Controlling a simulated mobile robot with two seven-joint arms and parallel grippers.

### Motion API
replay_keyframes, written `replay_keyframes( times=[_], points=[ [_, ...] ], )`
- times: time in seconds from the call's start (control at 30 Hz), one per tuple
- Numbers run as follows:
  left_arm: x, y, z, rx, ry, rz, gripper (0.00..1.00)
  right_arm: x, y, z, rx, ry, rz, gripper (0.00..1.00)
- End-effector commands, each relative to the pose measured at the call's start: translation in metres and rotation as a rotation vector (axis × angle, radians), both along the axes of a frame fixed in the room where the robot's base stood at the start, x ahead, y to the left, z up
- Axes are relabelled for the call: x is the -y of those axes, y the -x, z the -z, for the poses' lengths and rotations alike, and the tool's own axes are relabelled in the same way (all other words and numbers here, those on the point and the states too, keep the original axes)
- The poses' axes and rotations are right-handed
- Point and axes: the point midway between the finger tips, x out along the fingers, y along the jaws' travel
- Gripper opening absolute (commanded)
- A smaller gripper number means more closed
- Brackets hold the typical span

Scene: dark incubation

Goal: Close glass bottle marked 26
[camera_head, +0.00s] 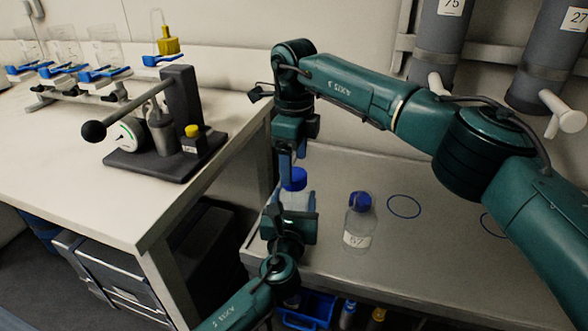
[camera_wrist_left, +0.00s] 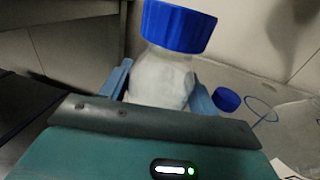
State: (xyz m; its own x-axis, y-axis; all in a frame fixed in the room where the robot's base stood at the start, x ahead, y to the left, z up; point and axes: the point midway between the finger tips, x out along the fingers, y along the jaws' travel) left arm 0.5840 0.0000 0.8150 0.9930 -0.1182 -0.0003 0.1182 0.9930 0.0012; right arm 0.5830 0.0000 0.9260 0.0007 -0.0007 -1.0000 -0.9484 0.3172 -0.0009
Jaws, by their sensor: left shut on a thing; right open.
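A clear glass bottle (camera_head: 295,200) with a blue cap (camera_head: 294,178) stands upright between the fingers of my left gripper (camera_head: 290,214), which is shut on it. In the left wrist view the bottle (camera_wrist_left: 160,80) holds whitish contents, and its blue cap (camera_wrist_left: 180,26) sits at its mouth. Whether the cap is tight cannot be told. The held bottle's number does not show. My right gripper (camera_head: 293,158) is open and points down just above the cap; part of its fingers is hard to make out.
A second blue-capped bottle (camera_head: 357,222) with a white label stands on the grey table (camera_head: 410,255), right of the held one. Blue rings (camera_head: 404,206) mark the table. A white bench (camera_head: 60,170) with a press (camera_head: 155,160) is at left. Grey cylinders (camera_head: 440,40) hang behind.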

Motion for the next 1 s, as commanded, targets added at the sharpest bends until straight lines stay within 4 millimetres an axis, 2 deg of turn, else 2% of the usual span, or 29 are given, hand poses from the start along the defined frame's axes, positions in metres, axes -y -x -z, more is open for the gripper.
replay_keyframes(
  times=[0.03,0.2,0.4,0.53,0.83,0.87,1.0],
  points=[
    [0.000,0.000,0.000,-0.001,0.000,0.000,0.00,-0.001,0.000,-0.013,0.004,-0.002,0.000,0.73],
    [0.000,0.000,0.001,-0.001,0.000,0.000,0.00,-0.001,0.000,-0.050,0.003,-0.002,0.000,0.73],
    [0.000,0.000,0.001,-0.001,0.000,0.000,0.00,-0.001,0.000,-0.079,0.001,-0.001,0.000,0.73],
    [0.000,0.000,0.001,-0.001,0.000,0.000,0.00,0.000,0.000,-0.087,-0.001,-0.001,-0.001,0.73],
    [0.000,0.000,0.000,-0.001,0.000,0.000,0.00,0.000,0.000,-0.088,-0.001,-0.001,-0.001,0.73],
    [0.000,0.000,0.000,-0.001,0.000,0.000,0.63,0.000,0.000,-0.088,-0.001,-0.001,-0.001,0.73],
    [0.000,0.000,0.000,-0.001,0.000,0.000,0.74,0.000,0.000,-0.088,-0.001,-0.001,-0.001,0.73]
  ],
)
